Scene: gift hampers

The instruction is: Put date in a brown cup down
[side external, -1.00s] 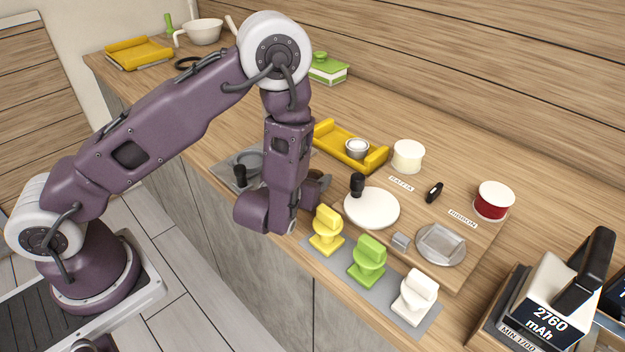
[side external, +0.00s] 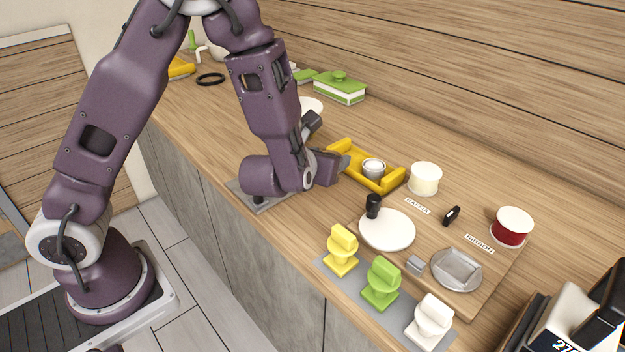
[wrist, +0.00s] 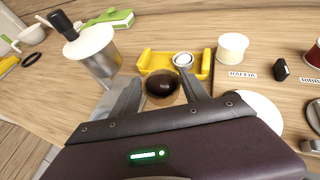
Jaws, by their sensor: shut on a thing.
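My gripper (wrist: 166,98) is shut on a dark brown round cup (wrist: 161,84), held between its two fingers in the wrist view. Its dark top faces the camera; I cannot make out a date inside it. In the side view my gripper (side external: 342,164) is at the near left end of a yellow tray (side external: 391,178), and the held cup is hidden there. A small pale metallic cup (side external: 374,168) stands in the tray. The tray (wrist: 147,65) and pale cup (wrist: 183,60) also show just beyond the held cup in the wrist view.
Yellow, green and white stands (side external: 381,284) line the front edge. A green-lidded box (side external: 340,88) is behind.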

